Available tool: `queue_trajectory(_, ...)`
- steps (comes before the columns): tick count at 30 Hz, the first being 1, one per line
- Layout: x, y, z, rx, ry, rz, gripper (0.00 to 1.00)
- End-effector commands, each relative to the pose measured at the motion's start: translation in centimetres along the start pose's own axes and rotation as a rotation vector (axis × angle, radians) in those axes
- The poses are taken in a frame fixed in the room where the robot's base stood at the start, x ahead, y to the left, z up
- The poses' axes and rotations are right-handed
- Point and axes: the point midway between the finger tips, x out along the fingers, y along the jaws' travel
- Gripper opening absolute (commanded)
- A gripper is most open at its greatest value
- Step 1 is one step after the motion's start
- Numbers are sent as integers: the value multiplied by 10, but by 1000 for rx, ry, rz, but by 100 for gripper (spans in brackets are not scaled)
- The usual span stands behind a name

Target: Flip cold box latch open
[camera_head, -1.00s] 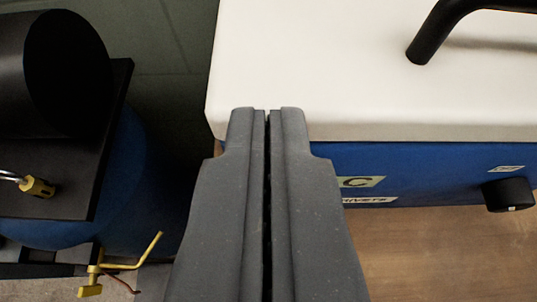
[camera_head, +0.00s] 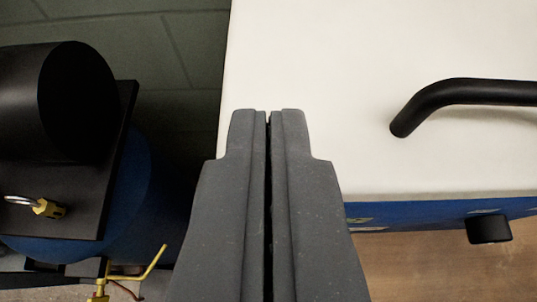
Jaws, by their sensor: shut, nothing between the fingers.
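The cold box is a blue box (camera_head: 410,213) with a white lid (camera_head: 320,90) in the right half of the head camera view. A black bent handle (camera_head: 455,95) stands on the lid. A black knob (camera_head: 489,229) sticks out from the blue front; I cannot tell whether it is part of the latch. My gripper (camera_head: 268,115) is shut and empty. Its tips overlap the lid's left part in the picture, left of the handle. I cannot tell its height above the lid. The gripper hides the lid's front left corner and part of the blue front.
At left, a black cylinder (camera_head: 45,100) lies on a dark plate (camera_head: 75,205) above a blue rounded body (camera_head: 140,195). A yellow fitting (camera_head: 47,208) and a yellow lever (camera_head: 150,262) are close by.

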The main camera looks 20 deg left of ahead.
Motion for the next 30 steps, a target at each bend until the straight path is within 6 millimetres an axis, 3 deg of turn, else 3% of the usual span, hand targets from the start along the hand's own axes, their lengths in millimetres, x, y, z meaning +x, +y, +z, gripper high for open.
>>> queue_trajectory(16,-74,0,3,-1,3,0,0)
queue_trajectory(30,-88,0,4,-1,0,-1,0)
